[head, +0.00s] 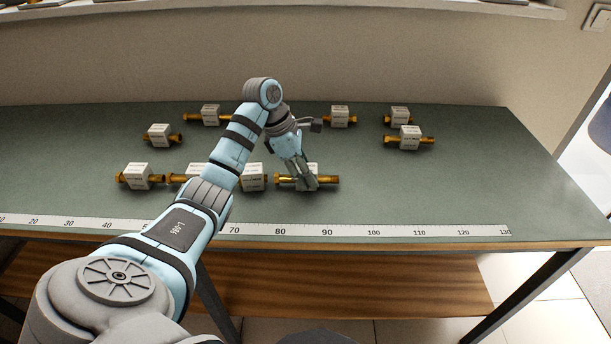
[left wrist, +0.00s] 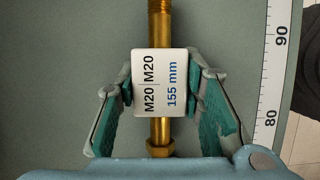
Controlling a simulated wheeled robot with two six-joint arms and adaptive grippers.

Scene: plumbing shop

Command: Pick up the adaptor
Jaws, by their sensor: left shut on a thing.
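Several brass adaptors with white label blocks lie on the green bench top (head: 420,200). My left gripper (head: 309,184) is down at one adaptor (head: 328,180) in the front row, near the 80 to 90 marks of the ruler. In the left wrist view this adaptor (left wrist: 160,80) has a white block reading "M20 M20, 155 mm", with a threaded brass end at the top and a hex nut at the bottom. The fingers of my left gripper (left wrist: 160,92) are shut on both sides of the white block. My right gripper is not in view.
Other adaptors stand close by: one just left (head: 253,178), one at the front left (head: 138,177), and others at the back, such as one at the right (head: 408,138). A ruler strip (head: 373,232) runs along the front edge. The bench's right end is clear.

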